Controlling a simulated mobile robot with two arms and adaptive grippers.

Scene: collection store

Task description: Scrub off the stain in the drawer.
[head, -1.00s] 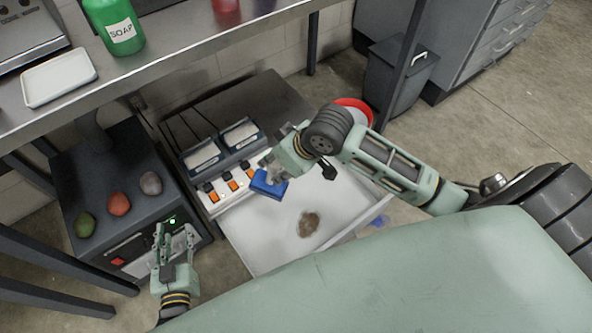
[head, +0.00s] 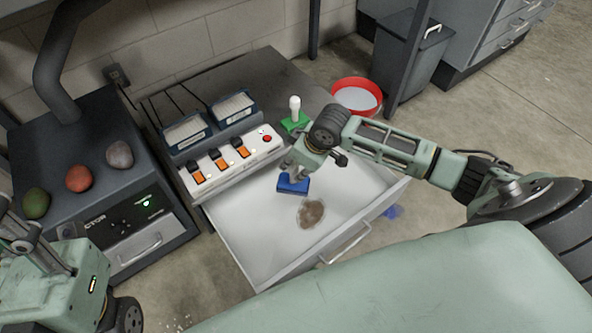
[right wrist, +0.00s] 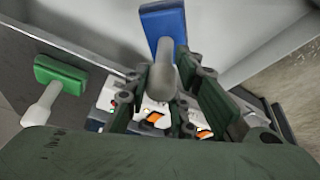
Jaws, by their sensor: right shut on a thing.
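The drawer (head: 240,240) is pulled open, with a pale inside. A brown stain (head: 311,213) lies on its floor, right of the middle. My right gripper (head: 294,171) is shut on the handle of a blue scrubber (head: 292,186), just behind the stain and apart from it in the picture. I cannot tell whether the scrubber touches the floor. In the right wrist view the blue head (right wrist: 163,24) and its grey handle show between the fingers. My left gripper (head: 18,232) is at the left edge, partly cut off, its fingers unclear.
A green scrubber (head: 294,122) with a white handle stands on the cabinet top, near a red-rimmed bowl (head: 357,96). A switch strip (head: 232,162) lies behind the drawer. Three lumps sit on a dark unit (head: 120,198) at left. The drawer handle (head: 346,245) faces front.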

